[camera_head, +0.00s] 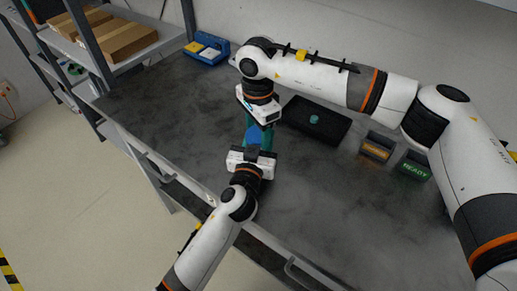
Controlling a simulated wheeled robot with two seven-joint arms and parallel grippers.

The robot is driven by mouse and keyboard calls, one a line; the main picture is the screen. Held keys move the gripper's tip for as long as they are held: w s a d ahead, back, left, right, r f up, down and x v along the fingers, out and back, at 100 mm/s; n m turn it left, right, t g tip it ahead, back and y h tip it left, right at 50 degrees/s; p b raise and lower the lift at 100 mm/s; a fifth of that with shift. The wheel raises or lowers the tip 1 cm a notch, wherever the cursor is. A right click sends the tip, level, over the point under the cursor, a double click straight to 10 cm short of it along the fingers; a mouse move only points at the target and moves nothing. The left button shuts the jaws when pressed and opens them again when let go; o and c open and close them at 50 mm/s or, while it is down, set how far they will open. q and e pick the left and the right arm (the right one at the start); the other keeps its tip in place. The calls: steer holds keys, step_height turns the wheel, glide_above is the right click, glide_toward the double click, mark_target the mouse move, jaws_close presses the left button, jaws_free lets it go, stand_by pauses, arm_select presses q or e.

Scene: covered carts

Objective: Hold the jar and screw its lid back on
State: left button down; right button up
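A small blue object (254,133), which looks like the jar or its lid, is between my two grippers above the dark worktop. My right gripper (257,128) reaches down from above, with teal finger-like parts on either side of the blue object. My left gripper (252,151) comes up from below and sits close against the same spot. The grippers hide most of the object, so I cannot tell jar from lid or whether either gripper is shut on it. A small round teal piece (314,119) lies on a black tray (331,133).
A blue bin (207,48) stands at the worktop's back left. Two small dark boxes, one with an orange label (376,149) and one labelled READY (413,169), stand at the right. Shelves with cardboard boxes (118,41) are at the left. The front worktop (330,215) is clear.

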steer(key=c, duration=0.4)
steer(key=m, duration=0.3)
steer(key=shift+w+m, duration=0.1)
steer(key=shift+m, duration=0.2)
steer(key=shift+c, duration=0.2)
steer(key=o, duration=1.1)
steer(key=shift+c, duration=0.2)
arm_select(q)
steer(key=shift+w+a, duration=0.1)
steer(key=shift+a, duration=0.05)
arm_select(e)
steer(key=shift+s+a, duration=0.1)
steer(key=shift+s, duration=0.1)
